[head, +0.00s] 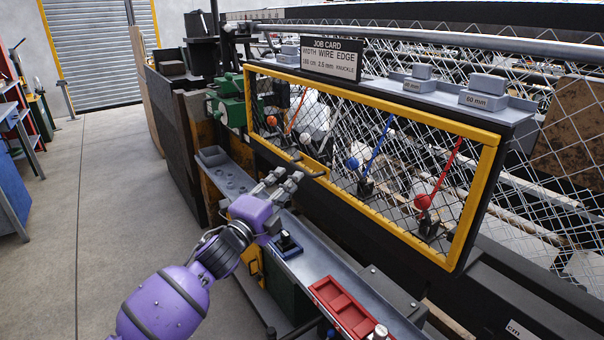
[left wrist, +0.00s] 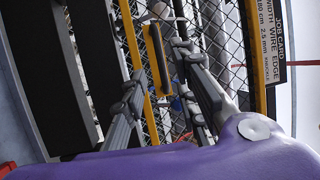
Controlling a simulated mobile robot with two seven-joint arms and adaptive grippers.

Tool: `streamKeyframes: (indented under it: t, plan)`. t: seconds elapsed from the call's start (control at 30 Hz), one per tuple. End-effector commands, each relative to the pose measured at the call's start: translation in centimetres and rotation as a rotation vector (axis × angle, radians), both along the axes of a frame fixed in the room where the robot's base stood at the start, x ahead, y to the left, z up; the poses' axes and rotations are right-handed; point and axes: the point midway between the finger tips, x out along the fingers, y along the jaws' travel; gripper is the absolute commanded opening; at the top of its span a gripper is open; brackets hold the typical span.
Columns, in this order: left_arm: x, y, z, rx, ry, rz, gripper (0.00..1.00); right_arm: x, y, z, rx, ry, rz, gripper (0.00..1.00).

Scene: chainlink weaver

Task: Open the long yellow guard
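The long yellow guard (head: 430,120) is a yellow frame filled with wire mesh, standing closed across the machine front in the head view. A yellow and black handle bar (left wrist: 157,60) sits on its lower edge; in the left wrist view it appears between my fingers. My left gripper (head: 288,174) is open, just left of the handle in the head view. Its two fingers are apart, and I see no clear contact with the bar. My right gripper is not in view.
Behind the mesh are levers with orange, white, blue (head: 353,163) and red (head: 423,201) knobs. A job card (head: 331,58) stands above the guard. Below runs a grey ledge with a red tray (head: 345,308) and a blue box (head: 288,246). The floor at left is clear.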

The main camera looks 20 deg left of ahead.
Motion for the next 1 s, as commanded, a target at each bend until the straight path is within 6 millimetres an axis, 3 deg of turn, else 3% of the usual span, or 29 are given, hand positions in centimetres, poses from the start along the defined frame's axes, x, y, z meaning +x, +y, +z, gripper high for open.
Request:
streamKeyframes:
  t: [0.2, 0.4, 0.77, 1.0]
  plan:
    - [3.4, -0.9, 1.0, -0.003, -0.002, 0.0, 0.27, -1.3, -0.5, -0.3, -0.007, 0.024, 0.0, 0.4]
    - [5.8, -1.6, 1.2, -0.004, 0.001, -0.001, 0.27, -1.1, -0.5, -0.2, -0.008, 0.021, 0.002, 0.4]
    - [6.6, -1.8, 1.2, -0.003, 0.003, 0.0, 0.27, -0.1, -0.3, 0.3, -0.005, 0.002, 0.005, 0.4]
    - [6.6, -1.8, 1.2, -0.005, 0.002, 0.0, 0.0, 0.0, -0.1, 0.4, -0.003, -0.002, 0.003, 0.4]
